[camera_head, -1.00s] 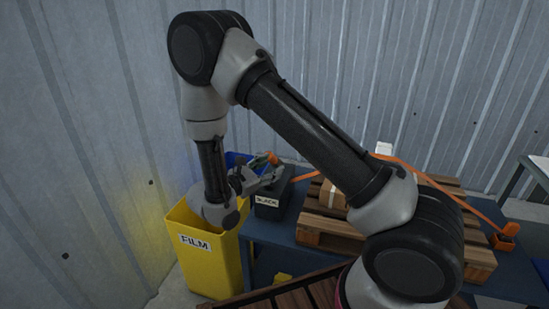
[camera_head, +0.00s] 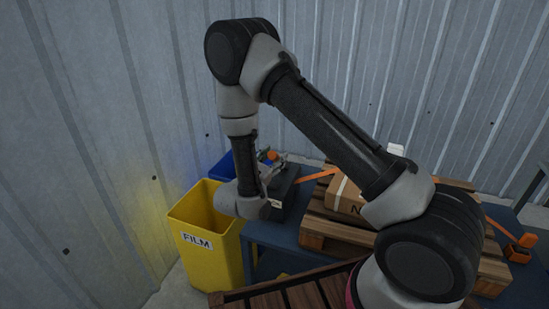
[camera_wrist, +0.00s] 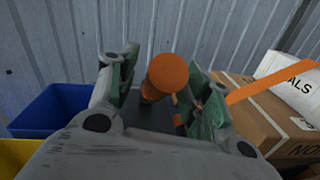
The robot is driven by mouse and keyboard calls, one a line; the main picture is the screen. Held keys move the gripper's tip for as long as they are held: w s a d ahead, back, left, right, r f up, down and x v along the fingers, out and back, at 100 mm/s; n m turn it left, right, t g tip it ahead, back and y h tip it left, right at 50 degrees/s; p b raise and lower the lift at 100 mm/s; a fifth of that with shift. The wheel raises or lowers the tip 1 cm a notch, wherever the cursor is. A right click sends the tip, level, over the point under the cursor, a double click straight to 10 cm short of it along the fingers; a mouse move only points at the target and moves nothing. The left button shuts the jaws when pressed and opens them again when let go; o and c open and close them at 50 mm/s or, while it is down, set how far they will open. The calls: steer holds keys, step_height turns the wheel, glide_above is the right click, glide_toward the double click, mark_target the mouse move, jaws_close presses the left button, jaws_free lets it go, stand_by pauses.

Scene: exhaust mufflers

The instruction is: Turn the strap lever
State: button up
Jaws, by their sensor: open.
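An orange lever with a round end (camera_wrist: 167,73) shows in the wrist view, between the two fingers of my gripper (camera_wrist: 165,92). The fingers are open, with gaps on both sides of it; I see no clear contact. In the head view my gripper (camera_head: 272,160) is small and partly behind my own arm, over a dark box (camera_head: 286,187) at the table's left end, where the lever's orange tip also shows. An orange strap (camera_wrist: 275,82) runs to the right over a cardboard box (camera_wrist: 255,112). The lever's lower part is mostly hidden by the gripper.
A yellow bin (camera_head: 212,252) marked FILM and a blue bin (camera_head: 222,168) stand left of the blue table (camera_head: 283,234). A wooden pallet (camera_head: 335,232) carries the cardboard box. An orange fitting (camera_head: 521,245) sits at the right. The corrugated wall is close behind.

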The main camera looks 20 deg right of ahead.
steer(key=shift+w+d, duration=0.15)
steer(key=shift+c, duration=0.3)
jaws_close()
